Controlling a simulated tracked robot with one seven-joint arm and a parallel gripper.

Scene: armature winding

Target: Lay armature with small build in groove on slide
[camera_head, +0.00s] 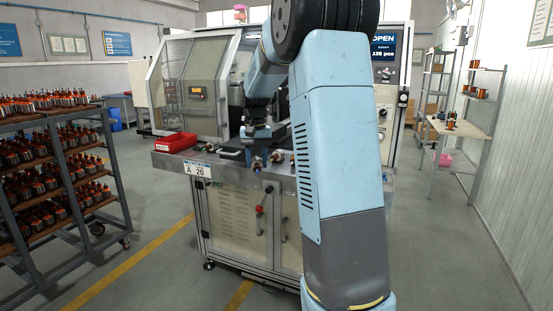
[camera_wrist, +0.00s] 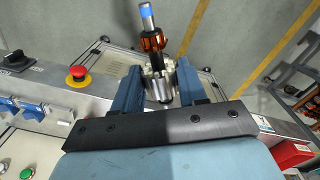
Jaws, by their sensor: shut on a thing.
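My gripper (camera_wrist: 158,90) is shut on an armature (camera_wrist: 152,42), which stands out between the two blue fingers in the wrist view. The armature has a shaft with a blue end, orange-brown copper windings and a silvery slotted body. In the head view my gripper (camera_head: 258,130) is at the front of the winding machine, above its metal ledge. A dark slide (camera_head: 232,154) lies on the ledge below and left of it. Its groove cannot be made out. My arm hides part of the machine and ledge.
A red bin (camera_head: 176,142) stands on the ledge's left end, with small parts further right. The wrist view shows a red stop button (camera_wrist: 77,73) on a panel. Racks of armatures (camera_head: 60,150) stand left. A shelf table (camera_head: 458,127) stands right. The floor before the machine is clear.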

